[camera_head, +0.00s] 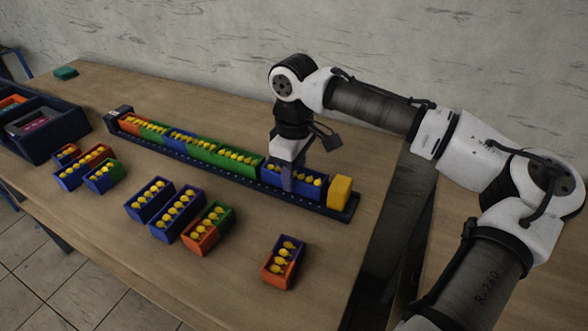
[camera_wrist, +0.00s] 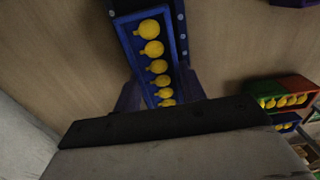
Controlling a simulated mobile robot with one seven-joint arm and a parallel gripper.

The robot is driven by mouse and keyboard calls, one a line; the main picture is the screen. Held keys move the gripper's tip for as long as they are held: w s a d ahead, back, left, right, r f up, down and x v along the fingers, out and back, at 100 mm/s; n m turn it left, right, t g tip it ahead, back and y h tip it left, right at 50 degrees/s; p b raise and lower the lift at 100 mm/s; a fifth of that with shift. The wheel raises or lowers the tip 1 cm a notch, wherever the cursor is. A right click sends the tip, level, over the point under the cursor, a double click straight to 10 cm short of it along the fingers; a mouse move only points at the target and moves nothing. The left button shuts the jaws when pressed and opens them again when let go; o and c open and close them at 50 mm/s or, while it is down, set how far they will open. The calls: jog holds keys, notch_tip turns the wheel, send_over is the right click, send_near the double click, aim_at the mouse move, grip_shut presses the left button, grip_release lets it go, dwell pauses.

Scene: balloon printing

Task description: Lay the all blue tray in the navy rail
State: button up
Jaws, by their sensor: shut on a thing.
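My gripper (camera_head: 288,182) is shut on an all blue tray (camera_head: 311,193) with a row of yellow balloon-shaped pieces. The tray is at the right part of the navy rail (camera_head: 226,174), lined up along it, just left of the yellow end block (camera_head: 340,190). In the wrist view, the blue tray (camera_wrist: 168,56) runs between the two fingers of my gripper (camera_wrist: 160,93). I cannot tell whether its underside rests fully on the rail.
A dark bin (camera_head: 62,135) stands at the left edge. The table's front right is mostly bare.

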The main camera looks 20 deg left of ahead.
jog(key=shift+f, duration=0.3)
dwell(0.6)
jog(key=o, duration=1.1)
